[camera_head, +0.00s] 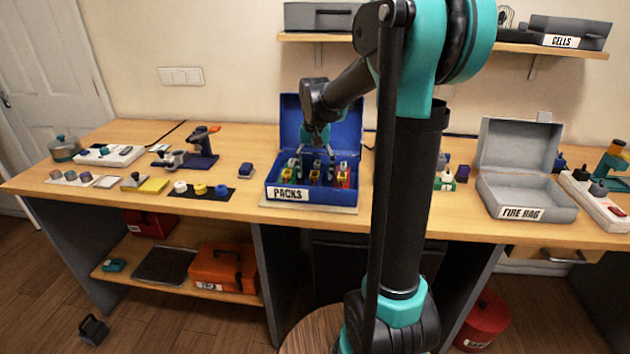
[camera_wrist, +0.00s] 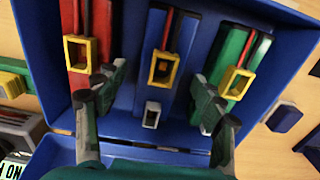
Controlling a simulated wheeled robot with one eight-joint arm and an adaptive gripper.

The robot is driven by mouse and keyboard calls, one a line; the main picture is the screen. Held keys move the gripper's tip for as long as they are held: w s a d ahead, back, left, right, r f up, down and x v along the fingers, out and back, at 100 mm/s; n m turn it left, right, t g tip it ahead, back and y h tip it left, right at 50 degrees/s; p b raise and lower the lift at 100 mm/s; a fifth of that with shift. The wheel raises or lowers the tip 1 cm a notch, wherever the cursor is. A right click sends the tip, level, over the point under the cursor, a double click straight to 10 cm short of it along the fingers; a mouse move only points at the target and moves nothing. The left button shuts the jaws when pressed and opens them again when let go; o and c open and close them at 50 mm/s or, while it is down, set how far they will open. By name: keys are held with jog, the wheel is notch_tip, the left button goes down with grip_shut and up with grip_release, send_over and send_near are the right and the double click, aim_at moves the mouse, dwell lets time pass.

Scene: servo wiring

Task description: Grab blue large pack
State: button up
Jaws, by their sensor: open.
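The blue PACKS box (camera_head: 311,190) stands open on the bench in the head view. Its walls also show in the wrist view (camera_wrist: 40,48). In the wrist view the large blue pack (camera_wrist: 185,42) lies in the middle of the box, with red and black wires, a yellow connector and a white connector. A red pack (camera_wrist: 102,45) is to its left and a green pack (camera_wrist: 225,55) to its right. My gripper (camera_wrist: 158,98) is open, with one finger on each side of the blue pack. In the head view my gripper (camera_head: 318,140) points down into the box.
The box's raised lid (camera_head: 290,118) is behind my gripper. A small blue block (camera_head: 246,170) sits left of the box. The open grey FIRE BAG case (camera_head: 522,205) is at the right. Tape rolls (camera_head: 200,190) and tools are on the left bench.

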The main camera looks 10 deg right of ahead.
jog(key=shift+f, duration=0.1)
jog(key=shift+c, duration=0.3)
grip_shut()
dwell(0.4)
